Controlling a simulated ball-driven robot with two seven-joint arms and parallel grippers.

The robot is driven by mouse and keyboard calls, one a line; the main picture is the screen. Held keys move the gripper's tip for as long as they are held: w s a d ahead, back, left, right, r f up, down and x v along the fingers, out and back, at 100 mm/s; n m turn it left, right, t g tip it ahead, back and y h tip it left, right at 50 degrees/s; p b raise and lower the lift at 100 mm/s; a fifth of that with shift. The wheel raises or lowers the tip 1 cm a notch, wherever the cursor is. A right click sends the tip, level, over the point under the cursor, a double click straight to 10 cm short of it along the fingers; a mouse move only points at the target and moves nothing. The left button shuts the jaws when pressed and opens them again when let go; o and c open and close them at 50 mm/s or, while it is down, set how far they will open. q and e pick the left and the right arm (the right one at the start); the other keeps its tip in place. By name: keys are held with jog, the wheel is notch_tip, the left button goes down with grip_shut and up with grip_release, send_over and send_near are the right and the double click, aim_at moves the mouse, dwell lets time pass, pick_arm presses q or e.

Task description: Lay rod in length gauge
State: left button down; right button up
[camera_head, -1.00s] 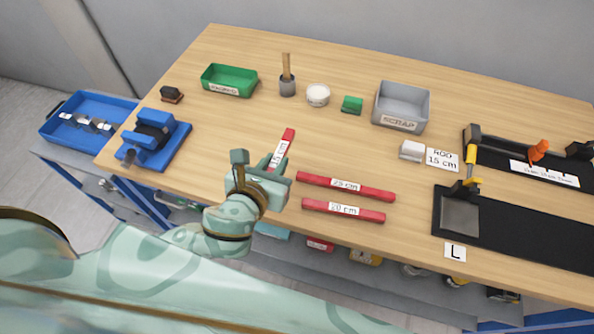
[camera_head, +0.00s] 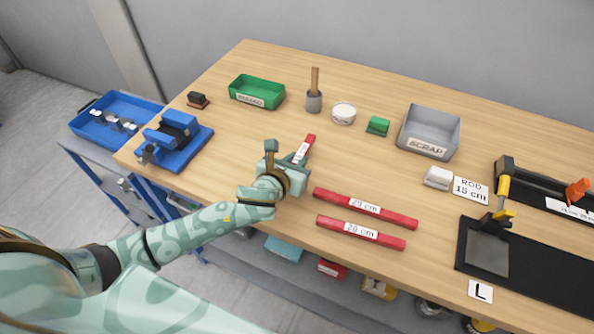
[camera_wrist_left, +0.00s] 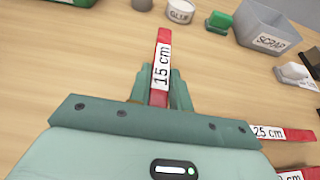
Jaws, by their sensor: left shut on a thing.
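My left gripper (camera_head: 294,163) is shut on the red rod labelled 15 cm (camera_head: 309,144). In the left wrist view, the fingers (camera_wrist_left: 160,98) close around the near part of this rod (camera_wrist_left: 163,45), and its far end points away from me. I cannot tell whether the rod touches the table. A black fixture (camera_head: 530,195) with an orange clamp (camera_head: 578,190) and a white marked strip, seemingly the length gauge, is cut off at the right edge. My right gripper is not in view.
Red rods labelled 25 cm (camera_head: 335,198) and 20 cm (camera_head: 388,241) lie right of my gripper. A grey scrap bin (camera_head: 430,128) and a ROD 15 cm card (camera_head: 470,189) stand farther right. A black plate (camera_head: 540,275) with a yellow-handled lever lies at the front right.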

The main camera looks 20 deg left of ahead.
pick_arm(q)
jog(key=f, duration=0.1)
jog(key=f+b, duration=0.2)
jog(key=f, duration=0.1)
jog(key=shift+w+a, duration=0.1)
jog(key=shift+w, duration=0.2)
jog(key=shift+r, duration=0.15)
jog(key=c, duration=1.3)
grip_release()
